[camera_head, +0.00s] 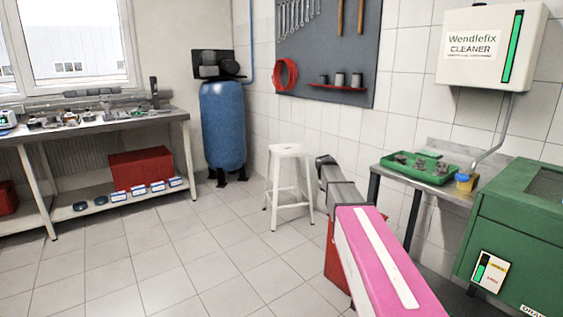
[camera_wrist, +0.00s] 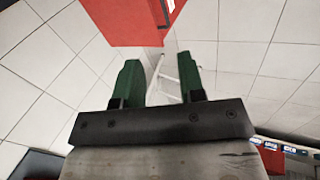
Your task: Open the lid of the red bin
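The red bin (camera_head: 336,262) stands on the floor in the head view, mostly hidden behind my pink arm. Its lid cannot be made out there. A red box-shaped thing, seemingly the bin (camera_wrist: 125,20), fills the top of the wrist view, beyond the fingertips and cut off by the frame edge. My gripper (camera_wrist: 158,65) has two green fingers spread apart with nothing between them; a gap separates them from the red thing. In the head view the grey end of my arm is above the bin, and the fingers cannot be made out.
A white stool (camera_head: 288,151) stands left of my arm. The green tray (camera_head: 391,172) on a metal table and a green machine (camera_head: 524,246) are at right. A workbench (camera_head: 95,124) stands at left, with a red box (camera_head: 141,168) on its shelf. The middle floor is clear.

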